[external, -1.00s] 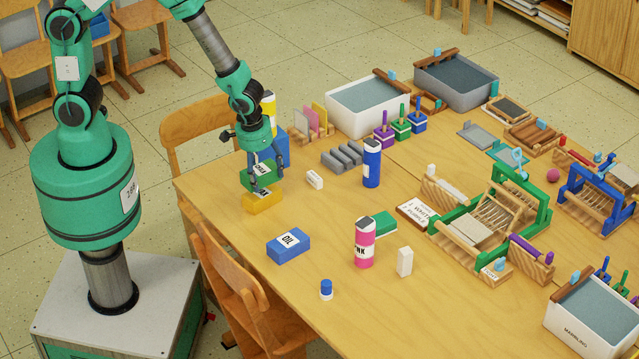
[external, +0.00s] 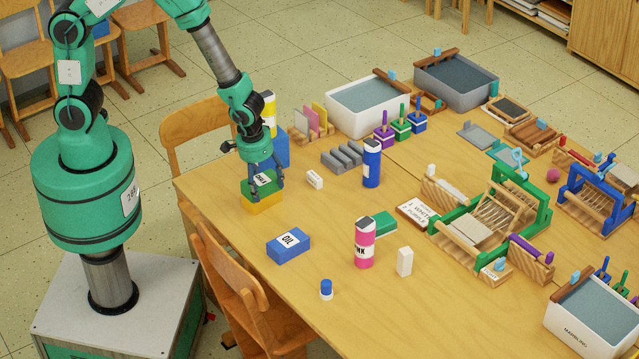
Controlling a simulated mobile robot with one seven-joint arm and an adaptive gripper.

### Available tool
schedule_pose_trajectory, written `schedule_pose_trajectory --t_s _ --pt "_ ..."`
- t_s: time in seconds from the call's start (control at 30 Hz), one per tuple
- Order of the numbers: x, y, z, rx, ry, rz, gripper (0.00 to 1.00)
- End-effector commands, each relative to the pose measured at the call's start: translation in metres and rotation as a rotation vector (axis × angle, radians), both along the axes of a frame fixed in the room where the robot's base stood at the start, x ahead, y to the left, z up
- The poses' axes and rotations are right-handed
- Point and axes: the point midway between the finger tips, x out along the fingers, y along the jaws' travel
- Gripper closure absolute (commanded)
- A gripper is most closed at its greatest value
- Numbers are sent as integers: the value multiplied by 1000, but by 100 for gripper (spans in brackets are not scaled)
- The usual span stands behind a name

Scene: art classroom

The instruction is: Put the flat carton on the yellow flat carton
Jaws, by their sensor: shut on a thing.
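A green flat carton (external: 264,183) with a white label is between the fingers of my gripper (external: 265,178), which is shut on it. The yellow flat carton (external: 262,205) lies on the table directly below the green one. The green carton appears level and resting on the yellow carton's top, though whether a thin gap is left cannot be told. The fingers hide part of the green carton, and the green carton hides most of the yellow one's top.
A blue OIL carton (external: 289,245) lies in front. A blue can (external: 371,163), a pink can (external: 364,242) and a small white block (external: 314,180) stand to the right. A blue box (external: 281,150) is just behind my gripper. Another green carton (external: 380,224) lies mid-table.

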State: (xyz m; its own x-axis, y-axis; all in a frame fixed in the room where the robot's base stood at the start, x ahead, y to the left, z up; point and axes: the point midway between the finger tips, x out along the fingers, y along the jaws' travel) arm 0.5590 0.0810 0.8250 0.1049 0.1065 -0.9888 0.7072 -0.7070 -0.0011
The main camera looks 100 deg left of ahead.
Motion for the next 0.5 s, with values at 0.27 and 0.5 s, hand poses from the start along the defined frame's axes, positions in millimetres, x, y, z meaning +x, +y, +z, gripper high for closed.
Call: schedule_pose_trajectory --t_s 0.27,0.5 --pt "0 0 -1 0 0 0 16" --pt "0 0 0 0 0 0 16"
